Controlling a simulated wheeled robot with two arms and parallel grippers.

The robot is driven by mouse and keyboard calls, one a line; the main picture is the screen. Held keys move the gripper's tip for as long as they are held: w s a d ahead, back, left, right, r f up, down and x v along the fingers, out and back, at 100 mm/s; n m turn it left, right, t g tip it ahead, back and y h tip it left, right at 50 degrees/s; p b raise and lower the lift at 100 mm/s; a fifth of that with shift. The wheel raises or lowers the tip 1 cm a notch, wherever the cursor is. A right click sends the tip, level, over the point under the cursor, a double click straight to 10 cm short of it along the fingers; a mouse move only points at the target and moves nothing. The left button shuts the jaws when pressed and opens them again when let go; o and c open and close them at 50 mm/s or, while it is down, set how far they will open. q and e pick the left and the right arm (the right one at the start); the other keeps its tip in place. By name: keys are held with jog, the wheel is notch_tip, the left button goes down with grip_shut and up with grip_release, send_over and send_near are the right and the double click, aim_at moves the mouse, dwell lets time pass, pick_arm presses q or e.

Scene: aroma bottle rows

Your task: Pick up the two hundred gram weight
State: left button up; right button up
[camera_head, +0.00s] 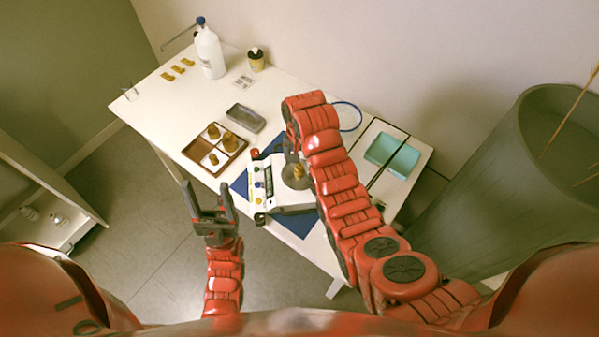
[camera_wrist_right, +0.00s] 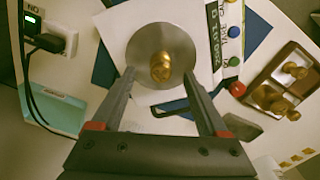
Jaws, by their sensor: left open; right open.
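A brass weight (camera_wrist_right: 161,67) stands on the round metal pan (camera_wrist_right: 145,42) of a white balance. It also shows in the head view (camera_head: 298,171). My right gripper (camera_wrist_right: 159,74) is open and empty, with its fingertips on either side of the weight in the picture; I cannot tell their height above the pan. In the head view my right gripper (camera_head: 291,148) is partly hidden by its own arm. Several more brass weights (camera_head: 231,141) stand in a wooden tray (camera_head: 190,152) left of the balance. No mass marking is readable on any weight. My left gripper (camera_head: 211,205) is open and empty in front of the table.
The balance (camera_head: 262,190) rests on a blue mat (camera_head: 300,225). A grey dish (camera_head: 246,118) lies behind the wooden tray. A teal tray (camera_head: 393,155) is at the right. A white bottle (camera_head: 209,52) and a small jar (camera_head: 256,60) stand at the back. A large planter (camera_head: 490,170) stands beside the table.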

aim_at(299, 166)
notch_tip(299, 166, down, 3)
jog(key=shift+a+r+p, duration=0.1)
jog(key=shift+p, duration=1.1)
jog(key=shift+f, duration=0.55)
jog(key=shift+c, duration=0.4)
grip_shut()
